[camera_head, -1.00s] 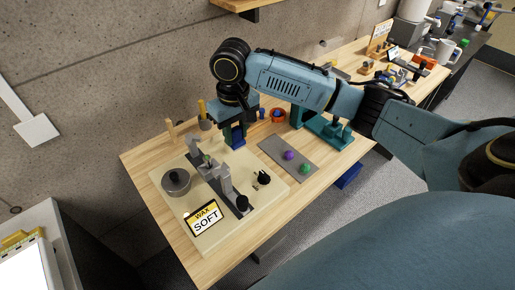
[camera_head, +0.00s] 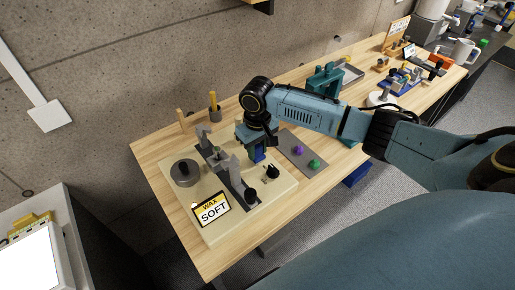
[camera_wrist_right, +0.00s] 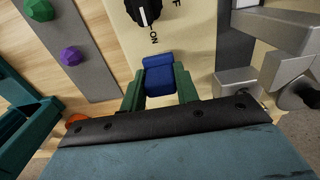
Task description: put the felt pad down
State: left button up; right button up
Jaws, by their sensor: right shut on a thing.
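My right gripper (camera_head: 254,156) is shut on a blue block, which I take to be the felt pad (camera_head: 258,154). In the right wrist view the pad (camera_wrist_right: 158,80) sits between the two green fingers (camera_wrist_right: 159,85). It is over the cream board (camera_wrist_right: 115,30), near the black knob (camera_wrist_right: 144,10) with "ON" beside it. I cannot tell whether the pad touches the board. In the head view the gripper is behind the knob (camera_head: 272,172) and right of the grey metal fixture (camera_head: 222,162). My left gripper is not in view.
The board carries a round grey pot (camera_head: 185,173) and a "WAX SOFT" sign (camera_head: 212,209). A grey strip (camera_head: 301,154) with purple and green pieces lies right of the gripper. A teal stand (camera_head: 325,78) is behind my arm. The bench's front left edge is bare.

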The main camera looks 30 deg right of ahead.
aim_at(258, 147)
jog(key=shift+f, duration=0.1)
jog(key=o, duration=0.9)
notch_tip(258, 147, up, 12)
jog(key=shift+r+p, duration=0.2)
jog(key=shift+p, duration=0.55)
jog(key=shift+f, duration=0.1)
